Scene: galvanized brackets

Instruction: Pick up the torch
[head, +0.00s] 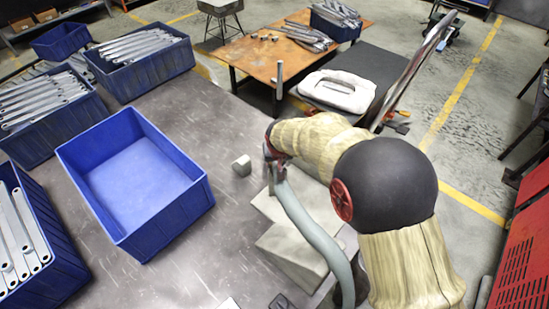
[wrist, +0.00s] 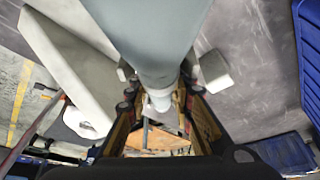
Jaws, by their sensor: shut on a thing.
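The torch (head: 312,228) is a long, curved grey-green tube in the head view. Its upper end is at my gripper (head: 272,152), and it runs down to the right in front of my arm. In the wrist view the torch (wrist: 150,35) is a thick grey cylinder with a narrower pale end between the fingers. My gripper (wrist: 158,95) is shut on it there. My arm hides part of the scene behind the torch. I cannot tell whether the torch touches anything below it.
Pale angled plates (head: 290,252) lie under the torch on the grey workbench (head: 235,255). A small grey block (head: 241,166) stands left of my gripper. An empty blue bin (head: 198,205) is farther left, with bins of brackets around it. A rusty table (head: 262,62) stands behind.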

